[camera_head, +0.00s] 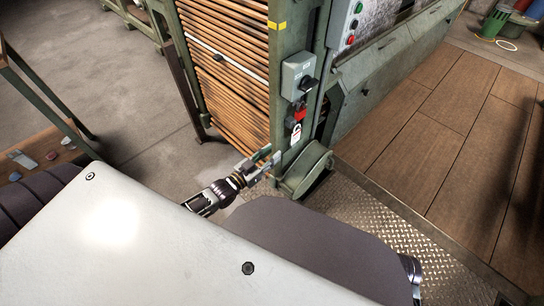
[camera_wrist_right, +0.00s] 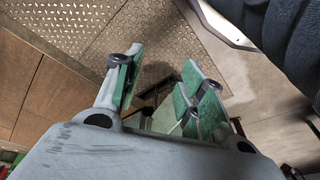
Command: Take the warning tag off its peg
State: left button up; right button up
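The warning tag (camera_head: 296,132) is a small white piece with a red mark. It hangs on the front of the green machine post, just below a red part (camera_head: 300,113) and a grey switch box (camera_head: 298,77) with a black knob. Its peg is too small to make out. My left gripper (camera_head: 264,163) is open and empty, below and left of the tag and apart from it, close to the post's lower end. My right gripper (camera_wrist_right: 163,88) is open in the right wrist view, with green-padded fingers apart and nothing seen between them.
The green post (camera_head: 285,35) borders a stack of brown slats (camera_head: 225,60). A rounded green foot (camera_head: 305,172) sticks out below the tag. A panel with buttons (camera_head: 352,22) is above right. Wooden flooring (camera_head: 450,130) and patterned metal plate (camera_head: 400,232) lie clear at right.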

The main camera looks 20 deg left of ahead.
aim_at(296, 135)
pick_arm(q)
jog(key=shift+d+r, duration=0.15)
jog(key=shift+r, duration=0.1)
pick_arm(e)
jog(key=shift+r, duration=0.15)
pick_arm(q)
jog(key=shift+w, duration=0.2)
jog(key=shift+b+x, duration=1.6)
jog(key=shift+x, duration=5)
jog(key=shift+w+d, duration=0.1)
jog(key=shift+d, duration=0.05)
pick_arm(e)
jog(key=shift+t+y, duration=0.3)
jog(key=shift+t, duration=0.2)
jog(key=r, duration=0.2)
jog(key=a+r, duration=0.1)
jog(key=r, duration=0.1)
jog(key=shift+s+r, duration=0.1)
jog(key=shift+s, duration=0.05)
